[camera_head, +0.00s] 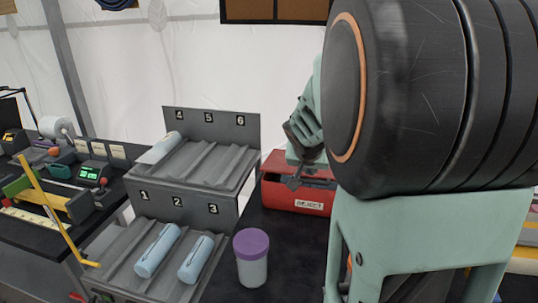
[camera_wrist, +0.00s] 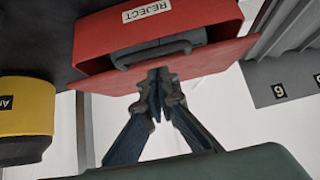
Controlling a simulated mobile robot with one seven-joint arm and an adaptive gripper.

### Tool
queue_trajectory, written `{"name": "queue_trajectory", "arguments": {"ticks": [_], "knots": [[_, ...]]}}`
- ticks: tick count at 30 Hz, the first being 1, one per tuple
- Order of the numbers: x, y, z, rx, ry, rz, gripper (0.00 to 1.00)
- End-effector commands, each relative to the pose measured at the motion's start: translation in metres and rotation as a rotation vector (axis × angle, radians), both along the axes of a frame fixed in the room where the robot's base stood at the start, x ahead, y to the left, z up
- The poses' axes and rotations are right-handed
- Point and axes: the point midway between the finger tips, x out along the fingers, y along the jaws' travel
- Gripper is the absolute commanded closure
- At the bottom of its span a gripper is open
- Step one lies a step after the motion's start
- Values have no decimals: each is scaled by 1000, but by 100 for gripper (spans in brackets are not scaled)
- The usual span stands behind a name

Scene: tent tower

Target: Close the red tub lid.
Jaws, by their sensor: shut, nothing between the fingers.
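The red tub (camera_head: 297,200) with a REJECT label stands on the dark table, right of the stepped rack. In the wrist view the red tub (camera_wrist: 205,18) appears upside down, with a grey object (camera_wrist: 150,52) inside its opening. My gripper (camera_head: 293,182) is shut and empty. In the wrist view my gripper's fingertips (camera_wrist: 158,78) overlap the lid; I cannot tell whether they touch it.
The grey rack (camera_head: 200,200) with numbered slots holds several light blue cylinders. A purple-lidded jar (camera_head: 251,258) stands in front of the tub. A yellow container (camera_wrist: 25,110) lies beside the tub in the wrist view. My arm covers the head view's right side.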

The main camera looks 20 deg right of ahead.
Motion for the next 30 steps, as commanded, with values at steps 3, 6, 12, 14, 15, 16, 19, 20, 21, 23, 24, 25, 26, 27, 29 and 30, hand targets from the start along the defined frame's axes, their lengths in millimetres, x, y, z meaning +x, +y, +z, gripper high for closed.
{"name": "queue_trajectory", "arguments": {"ticks": [3,6,12,14,15,16,19,20,21,23,24,25,26,27,29,30], "knots": [[-2,-1,-7,-1,0,-1,100],[-2,-1,-7,-1,0,-1,100],[-3,-1,-7,-1,0,-1,100],[-3,-1,-7,-1,0,-1,100],[-3,-1,-7,-1,0,-1,100],[-3,-1,-8,0,0,-1,100],[-3,-1,-11,0,0,-1,100],[-3,-1,-13,0,0,-1,100],[-3,0,-16,0,0,-1,100],[-3,0,-21,0,0,-1,100],[-4,0,-25,1,0,-2,100],[-4,0,-27,1,0,-2,100],[-5,0,-30,1,0,-2,100],[-5,0,-34,0,-2,-3,100],[-6,1,-40,0,-2,-3,100],[-6,1,-43,0,-1,-2,100]]}}
